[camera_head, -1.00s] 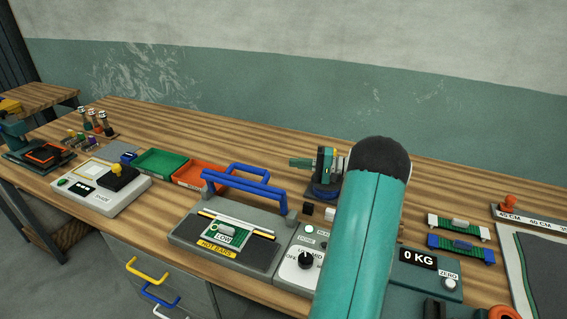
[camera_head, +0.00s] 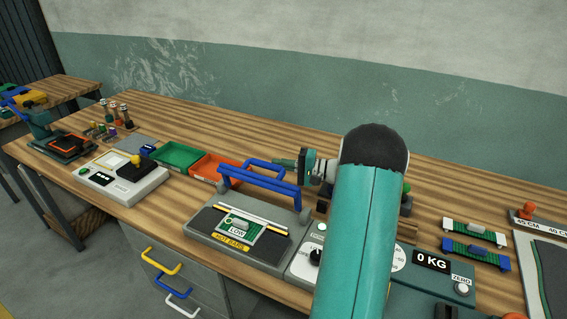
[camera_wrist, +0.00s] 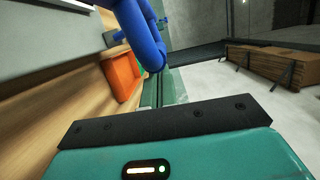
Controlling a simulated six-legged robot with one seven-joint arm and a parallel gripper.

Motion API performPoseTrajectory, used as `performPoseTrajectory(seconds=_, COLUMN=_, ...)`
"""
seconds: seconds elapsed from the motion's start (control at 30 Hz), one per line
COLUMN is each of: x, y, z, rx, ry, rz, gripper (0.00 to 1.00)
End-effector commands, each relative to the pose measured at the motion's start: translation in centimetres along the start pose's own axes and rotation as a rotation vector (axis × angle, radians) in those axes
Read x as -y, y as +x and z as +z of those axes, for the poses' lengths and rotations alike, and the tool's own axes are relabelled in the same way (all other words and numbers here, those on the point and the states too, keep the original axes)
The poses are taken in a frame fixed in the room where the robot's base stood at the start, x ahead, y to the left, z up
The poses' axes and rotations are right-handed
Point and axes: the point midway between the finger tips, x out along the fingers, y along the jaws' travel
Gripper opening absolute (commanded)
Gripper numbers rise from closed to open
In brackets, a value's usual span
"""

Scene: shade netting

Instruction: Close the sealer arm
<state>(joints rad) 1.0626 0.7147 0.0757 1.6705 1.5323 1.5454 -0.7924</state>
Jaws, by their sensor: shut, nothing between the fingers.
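The sealer (camera_head: 208,224) stands on the bench with a grey base, a black front pad, a LOW display and a yellow HOT BARS label. Its blue sealer arm (camera_head: 258,180) is raised above the rear of the base, clear of the bars. My gripper (camera_head: 285,163) is behind the right end of the blue arm, its fingers pointing left; my own teal arm link hides much around it. In the wrist view the blue arm (camera_wrist: 140,35) is close in front of my shut, empty fingers (camera_wrist: 164,75). I cannot tell whether they touch it.
A green tray (camera_head: 178,157) and an orange tray (camera_head: 212,168) sit behind and left of the sealer. A white-grey device (camera_head: 120,180) stands further left. The dial unit (camera_head: 303,262) and scale (camera_head: 432,264) are to the right. The bench behind is mostly clear.

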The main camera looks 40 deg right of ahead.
Motion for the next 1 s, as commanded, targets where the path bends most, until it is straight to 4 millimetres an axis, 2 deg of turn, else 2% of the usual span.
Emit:
performPoseTrajectory(seconds=0.77, x=0.5, y=0.1, z=0.4, rx=0.001, ry=-0.08, rz=0.019, gripper=0.0)
performPoseTrajectory(seconds=1.0, x=1.0, y=0.2, z=0.8, rx=0.003, ry=-0.152, rz=0.036, gripper=0.0)
